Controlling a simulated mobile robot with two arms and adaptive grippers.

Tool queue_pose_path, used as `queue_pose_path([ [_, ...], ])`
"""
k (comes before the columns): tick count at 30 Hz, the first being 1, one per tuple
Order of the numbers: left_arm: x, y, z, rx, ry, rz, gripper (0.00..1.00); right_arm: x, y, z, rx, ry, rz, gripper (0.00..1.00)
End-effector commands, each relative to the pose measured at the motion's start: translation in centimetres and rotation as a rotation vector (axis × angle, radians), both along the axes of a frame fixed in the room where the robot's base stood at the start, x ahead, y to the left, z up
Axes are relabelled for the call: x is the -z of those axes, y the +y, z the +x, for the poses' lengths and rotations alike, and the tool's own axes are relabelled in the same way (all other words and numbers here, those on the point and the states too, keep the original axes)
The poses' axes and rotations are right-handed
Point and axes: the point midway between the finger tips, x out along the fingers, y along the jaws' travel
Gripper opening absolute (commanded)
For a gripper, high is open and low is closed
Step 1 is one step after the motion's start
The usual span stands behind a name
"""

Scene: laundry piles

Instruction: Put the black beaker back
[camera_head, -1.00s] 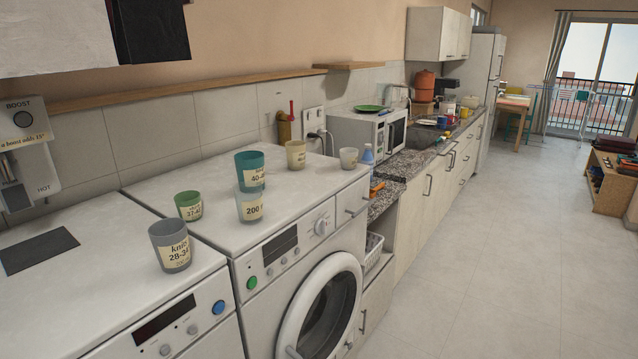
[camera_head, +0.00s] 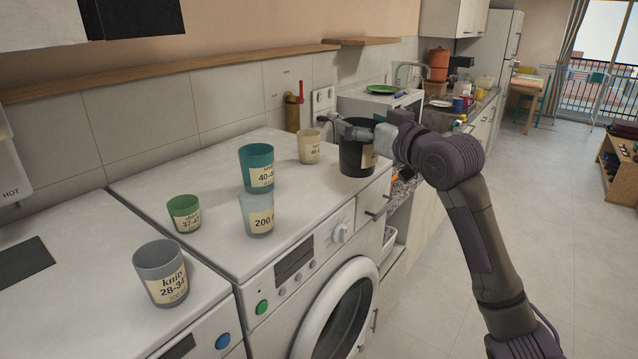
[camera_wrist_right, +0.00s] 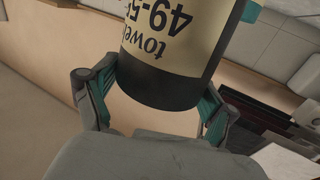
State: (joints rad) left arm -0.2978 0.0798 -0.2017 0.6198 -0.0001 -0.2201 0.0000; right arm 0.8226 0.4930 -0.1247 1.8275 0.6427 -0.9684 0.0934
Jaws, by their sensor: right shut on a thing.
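The black beaker (camera_head: 352,162) with a cream label is upright over the right end of the right-hand washing machine (camera_head: 225,236). My right gripper (camera_head: 370,133) is shut on it near its upper part. In the right wrist view the black beaker (camera_wrist_right: 165,84) sits between both fingers of the gripper (camera_wrist_right: 150,98), its label reading "towel" and "49-5", partly cut off. I cannot tell whether its base touches the machine top. My left gripper is not in view.
On the machines stand a grey beaker (camera_head: 160,275), a green one (camera_head: 184,214), a teal one (camera_head: 256,166), a pale translucent one (camera_head: 257,216) and a cream one (camera_head: 309,147). A shelf (camera_head: 190,67) runs along the wall. The front of the right machine top is clear.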

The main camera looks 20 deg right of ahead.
Motion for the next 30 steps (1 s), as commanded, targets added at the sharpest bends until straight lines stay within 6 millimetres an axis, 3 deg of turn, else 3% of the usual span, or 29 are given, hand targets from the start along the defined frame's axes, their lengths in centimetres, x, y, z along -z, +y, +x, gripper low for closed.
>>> queue_pose_path([
  [2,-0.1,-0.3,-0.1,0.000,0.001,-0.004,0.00,-1.4,-0.6,0.1,0.007,-0.004,0.000,0.51],
  [5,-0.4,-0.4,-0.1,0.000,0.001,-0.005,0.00,-1.5,-0.6,0.8,0.009,0.002,0.002,0.51],
  [19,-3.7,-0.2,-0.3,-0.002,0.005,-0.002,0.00,3.8,2.9,9.5,0.009,-0.002,0.001,0.51],
  [26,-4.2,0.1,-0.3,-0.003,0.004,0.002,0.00,5.3,3.5,10.9,0.009,-0.002,-0.001,0.51],
  [30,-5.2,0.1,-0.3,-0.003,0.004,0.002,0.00,7.2,3.5,10.8,0.010,0.000,-0.001,0.51],
])
